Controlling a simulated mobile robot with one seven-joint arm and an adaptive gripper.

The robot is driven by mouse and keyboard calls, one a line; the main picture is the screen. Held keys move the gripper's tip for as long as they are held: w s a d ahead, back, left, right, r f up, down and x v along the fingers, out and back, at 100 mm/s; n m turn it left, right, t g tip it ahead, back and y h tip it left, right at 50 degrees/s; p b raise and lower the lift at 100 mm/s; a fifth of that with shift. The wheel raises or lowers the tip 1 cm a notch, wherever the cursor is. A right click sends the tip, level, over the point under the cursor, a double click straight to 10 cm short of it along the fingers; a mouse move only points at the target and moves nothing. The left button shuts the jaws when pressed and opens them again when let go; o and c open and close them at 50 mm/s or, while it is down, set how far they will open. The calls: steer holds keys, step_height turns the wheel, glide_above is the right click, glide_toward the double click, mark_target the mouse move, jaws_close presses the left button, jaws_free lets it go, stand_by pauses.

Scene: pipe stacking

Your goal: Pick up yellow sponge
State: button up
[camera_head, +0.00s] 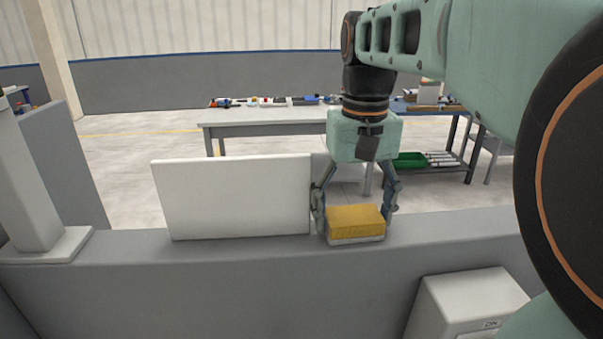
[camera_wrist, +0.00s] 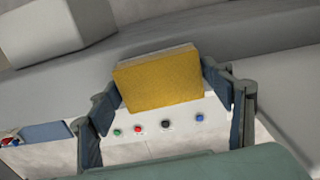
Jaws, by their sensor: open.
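The yellow sponge (camera_head: 355,219) has a pale layer along its bottom and sits on the grey ledge (camera_head: 240,262) in the head view. My gripper (camera_head: 355,214) points down over it, with one finger on each side of the sponge. In the wrist view the sponge (camera_wrist: 160,80) lies between the two open fingers (camera_wrist: 165,97). A small gap shows on the right side there; whether the left finger touches it I cannot tell.
A white upright panel (camera_head: 235,197) stands on the ledge just left of my gripper. A white box (camera_head: 465,305) is in front of the ledge at right. A workbench (camera_head: 265,127) with tools and a green bin (camera_head: 410,160) are behind. The ledge is clear to the right.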

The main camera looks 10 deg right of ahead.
mark_target(354, 215)
steer(key=shift+f, duration=0.2)
steer(key=c, duration=0.7)
step_height(354, 215, up, 18)
steer(key=p, duration=0.2)
stand_by(0.4)
steer(key=o, duration=0.4)
steer(key=c, duration=0.4)
steer(key=shift+o, duration=0.2)
steer(key=shift+s, duration=0.1)
